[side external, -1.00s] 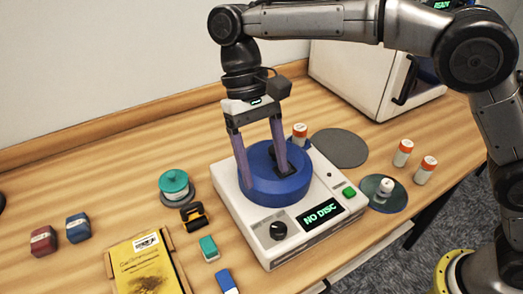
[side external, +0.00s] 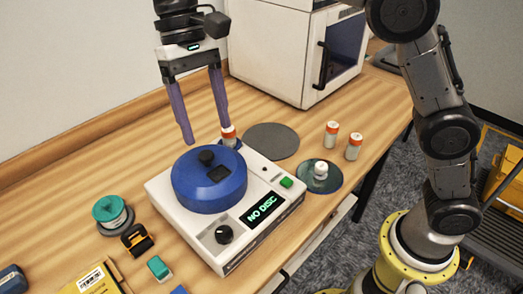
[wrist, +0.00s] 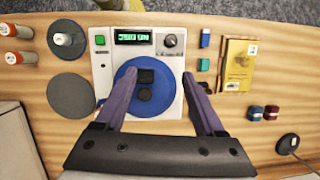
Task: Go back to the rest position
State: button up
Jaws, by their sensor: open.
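My gripper (side external: 207,140) is open and empty in the side external view. Its two purple fingers hang behind and above the blue round lid (side external: 225,192), apart from it as far as I can tell. The lid, with a dark knob on top, sits on the white roller sorter machine (side external: 195,228), whose display reads NO DISC. In the wrist view my gripper (wrist: 160,78) shows its fingers spread on either side of the blue lid (wrist: 150,106).
A grey disc (side external: 271,141) and a dark green disc (side external: 333,183) with a white-topped piece lie right of the machine. Orange-capped vials (side external: 331,134) stand beyond. A teal-topped spool (side external: 110,212) and a yellow box (side external: 92,280) lie left. A white cabinet (side external: 285,55) stands behind.

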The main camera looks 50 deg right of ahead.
jog(key=s+d+r+m+t, duration=0.2)
jog(key=s+d+r, duration=0.35)
jog(key=d, duration=0.45)
jog(key=s+d+t, duration=0.4)
jog(key=s+d, duration=0.5)
jog(key=d, duration=0.1)
jog(key=s+d+f+n+t+h, duration=0.1)
jog(key=s+d+f+n+t, duration=0.1)
jog(key=f, duration=1)
jog(key=shift+s+d+n+t, duration=0.4)
jog(key=shift+s+d+t, duration=0.1)
jog(key=shift+s+d, duration=1)
